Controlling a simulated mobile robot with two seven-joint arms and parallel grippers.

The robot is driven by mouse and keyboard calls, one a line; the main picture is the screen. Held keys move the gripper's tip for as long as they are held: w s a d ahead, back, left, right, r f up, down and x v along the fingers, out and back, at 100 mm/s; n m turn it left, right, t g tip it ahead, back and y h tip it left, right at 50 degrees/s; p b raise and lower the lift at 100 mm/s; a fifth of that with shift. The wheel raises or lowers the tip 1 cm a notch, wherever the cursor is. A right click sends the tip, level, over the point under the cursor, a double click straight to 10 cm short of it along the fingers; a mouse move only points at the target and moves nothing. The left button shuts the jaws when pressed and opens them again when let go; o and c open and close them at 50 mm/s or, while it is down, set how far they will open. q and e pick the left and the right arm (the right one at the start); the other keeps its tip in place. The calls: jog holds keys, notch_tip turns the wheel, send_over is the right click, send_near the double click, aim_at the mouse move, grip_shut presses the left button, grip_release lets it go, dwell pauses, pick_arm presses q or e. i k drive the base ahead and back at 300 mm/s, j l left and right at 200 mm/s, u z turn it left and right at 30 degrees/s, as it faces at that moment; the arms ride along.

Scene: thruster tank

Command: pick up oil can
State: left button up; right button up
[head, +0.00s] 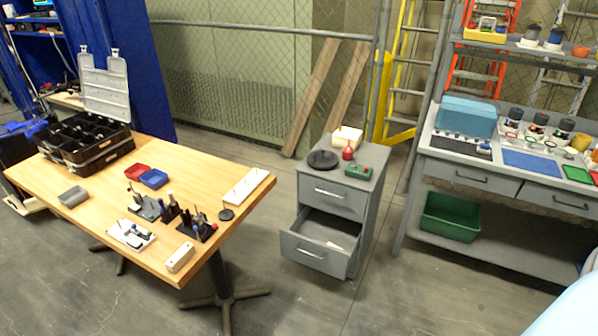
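A small red can with a narrow top (348,152), which looks like the oil can, stands on the grey drawer cabinet (332,201) in the middle of the view. It is upright near the back of the cabinet top. A dark round object (323,159) lies to its left, a cream block (347,136) is behind it, and a green box-like object (358,171) is in front of it to the right. Neither of my grippers shows in the head view. A pale, smooth shape at the bottom right corner shows no fingers.
The cabinet's lower drawer (318,254) is pulled open. A wooden table (100,190) with a black case (85,140) and small parts stands left. A grey workbench (470,155) with a green bin (450,216) below stands right. Floor shows clear between cabinet and workbench.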

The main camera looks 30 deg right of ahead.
aim_at(348, 151)
jog(key=z, duration=1.2)
